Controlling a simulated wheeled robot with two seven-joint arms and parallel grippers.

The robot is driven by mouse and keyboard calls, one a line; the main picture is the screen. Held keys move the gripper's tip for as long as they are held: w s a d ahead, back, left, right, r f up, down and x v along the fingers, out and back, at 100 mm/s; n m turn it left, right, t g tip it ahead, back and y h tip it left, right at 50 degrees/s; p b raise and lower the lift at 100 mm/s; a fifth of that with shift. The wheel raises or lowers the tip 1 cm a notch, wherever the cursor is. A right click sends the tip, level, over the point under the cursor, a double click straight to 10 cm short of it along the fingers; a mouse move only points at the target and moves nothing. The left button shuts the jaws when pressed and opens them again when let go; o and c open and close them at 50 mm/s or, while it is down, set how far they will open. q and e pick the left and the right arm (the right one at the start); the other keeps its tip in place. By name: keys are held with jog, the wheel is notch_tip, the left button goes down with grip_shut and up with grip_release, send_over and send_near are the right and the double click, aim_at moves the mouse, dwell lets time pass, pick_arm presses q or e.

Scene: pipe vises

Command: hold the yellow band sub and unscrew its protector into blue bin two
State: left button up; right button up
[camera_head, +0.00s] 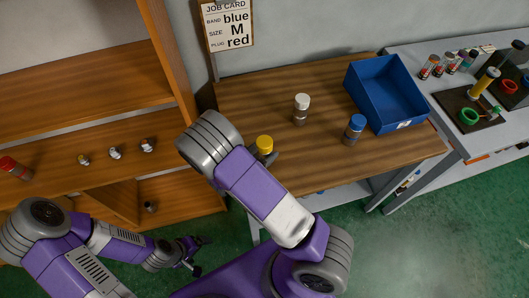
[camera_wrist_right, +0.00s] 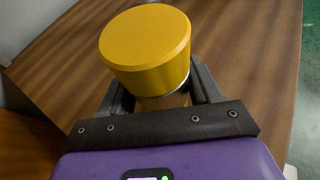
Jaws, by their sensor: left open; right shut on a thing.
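A sub with a wide yellow protector (camera_head: 264,145) stands at the near left of the wooden table. In the right wrist view, the yellow protector (camera_wrist_right: 147,45) sits on top, with a pale metal ring just below it. My right gripper (camera_wrist_right: 165,92) is shut on the sub's body under the protector, one finger on each side. The lower body is hidden, and my right arm covers most of this gripper in the head view. My left gripper (camera_head: 196,258) is open and empty, low at the left, away from the table. A blue bin (camera_head: 378,115) stands at the table's right; its label is unreadable.
A white-capped piece (camera_head: 301,107) and a blue-capped piece (camera_head: 354,129) stand on the table (camera_head: 245,103). A job card (camera_head: 228,25) reads blue, M, red. Shelves (camera_head: 80,83) with small parts are at left. A grey bench (camera_head: 415,62) with fixtures is at right.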

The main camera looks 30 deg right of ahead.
aim_at(264, 141)
jog(key=shift+r, duration=0.15)
notch_tip(264, 141, up, 10)
jog(key=shift+f+p, duration=0.1)
jog(key=shift+p, duration=0.8)
